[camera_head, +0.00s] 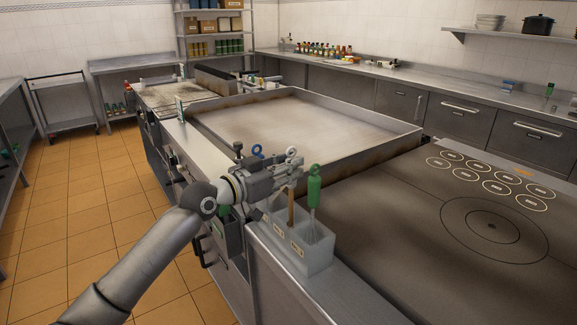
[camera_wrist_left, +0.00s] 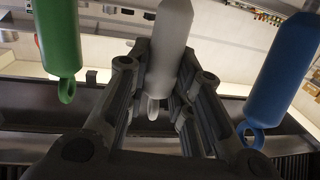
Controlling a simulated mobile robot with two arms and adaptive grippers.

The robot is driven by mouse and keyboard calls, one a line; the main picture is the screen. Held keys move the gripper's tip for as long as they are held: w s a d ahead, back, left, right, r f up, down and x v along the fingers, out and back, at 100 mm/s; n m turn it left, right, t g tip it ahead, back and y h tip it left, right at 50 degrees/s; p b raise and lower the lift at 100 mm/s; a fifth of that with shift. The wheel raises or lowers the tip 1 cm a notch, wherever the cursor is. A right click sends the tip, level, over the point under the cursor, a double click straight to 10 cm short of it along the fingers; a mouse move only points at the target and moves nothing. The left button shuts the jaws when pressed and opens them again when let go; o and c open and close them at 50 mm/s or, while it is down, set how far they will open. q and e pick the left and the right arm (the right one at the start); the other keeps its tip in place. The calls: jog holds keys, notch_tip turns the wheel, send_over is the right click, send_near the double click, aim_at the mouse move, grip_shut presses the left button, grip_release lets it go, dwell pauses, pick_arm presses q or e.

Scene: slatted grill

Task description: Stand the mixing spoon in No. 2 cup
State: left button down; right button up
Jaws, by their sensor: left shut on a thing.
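A grey holder (camera_head: 312,262) with open compartments and small labels on its front stands on the counter edge. My left gripper (camera_head: 288,176) is above it, shut on a grey-handled utensil (camera_head: 292,152). In the left wrist view its grey handle (camera_wrist_left: 172,45) lies between the fingers. A brown shaft (camera_head: 291,208) shows below the gripper, at the holder. A green-handled utensil (camera_head: 314,187) stands upright in the holder, right of the gripper. A blue-handled utensil (camera_head: 257,151) shows behind the gripper. The utensils' lower ends are hidden, and the label numbers are too small to read.
A large flat griddle (camera_head: 300,125) with raised walls lies behind the holder. A dark cooktop (camera_head: 450,240) with ring markings is to the right and is clear. A small dark upright fitting (camera_head: 238,150) stands left of the gripper. The tiled floor (camera_head: 90,190) is open at left.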

pick_arm(q)
jog(key=shift+f+b, duration=0.6)
jog(key=c, duration=1.2)
grip_release()
jog(key=v, duration=1.2)
